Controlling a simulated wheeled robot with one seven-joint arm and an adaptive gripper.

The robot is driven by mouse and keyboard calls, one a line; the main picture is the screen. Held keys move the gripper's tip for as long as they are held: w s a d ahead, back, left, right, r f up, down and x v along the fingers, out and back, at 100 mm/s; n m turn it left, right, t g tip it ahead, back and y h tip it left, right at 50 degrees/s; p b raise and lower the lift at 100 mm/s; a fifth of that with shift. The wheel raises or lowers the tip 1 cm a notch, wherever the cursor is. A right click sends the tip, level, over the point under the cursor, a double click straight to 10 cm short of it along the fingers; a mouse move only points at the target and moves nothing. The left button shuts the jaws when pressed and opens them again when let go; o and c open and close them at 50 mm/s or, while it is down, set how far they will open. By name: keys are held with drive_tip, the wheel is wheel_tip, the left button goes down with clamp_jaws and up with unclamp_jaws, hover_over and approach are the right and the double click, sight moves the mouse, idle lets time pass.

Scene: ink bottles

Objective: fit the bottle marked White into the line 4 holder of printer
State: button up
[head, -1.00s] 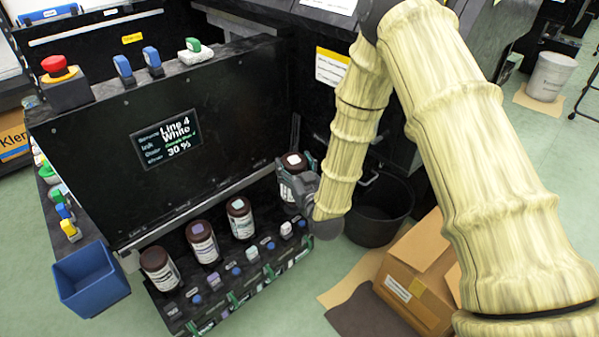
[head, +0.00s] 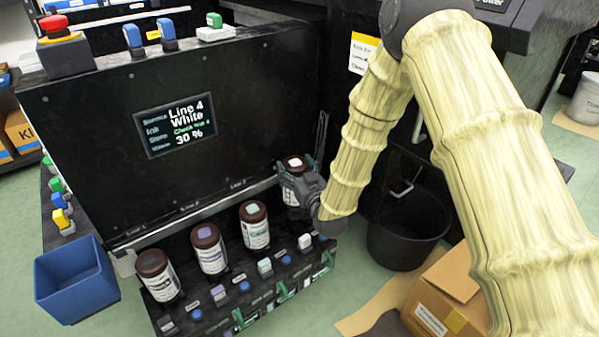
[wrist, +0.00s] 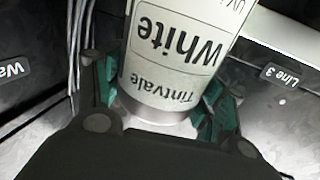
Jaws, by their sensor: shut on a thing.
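The bottle marked White (wrist: 180,45) is between the green-padded fingers of my gripper (wrist: 165,115) in the wrist view, its label upside down there. In the head view the White bottle (head: 294,166) is at the right end of the bottle row, with my gripper (head: 300,190) shut on it from the right. The printer (head: 180,130) has a screen (head: 176,125) reading Line 4, White, 30 %. The bottle's base and the line 4 holder beneath it are hidden by the gripper, so I cannot tell whether it is seated.
Three dark bottles (head: 254,225) stand in the row to the left. A Line 3 label (wrist: 287,76) shows in the wrist view. A blue bin (head: 76,282) hangs at the left. A black bucket (head: 405,235) and a cardboard box (head: 448,295) are on the floor at right.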

drive_tip(key=shift+a+f+b, duration=0.25)
drive_tip(key=shift+f+b, duration=0.4)
drive_tip(key=shift+f, duration=0.15)
drive_tip(key=shift+f+b, duration=1.15)
drive_tip(key=shift+f, duration=0.45)
drive_tip(key=shift+d, duration=0.1)
drive_tip(key=shift+p, duration=0.45)
drive_tip(key=shift+f+b, duration=0.75)
drive_tip(key=shift+f, duration=1.6)
drive_tip(key=o, duration=1.9)
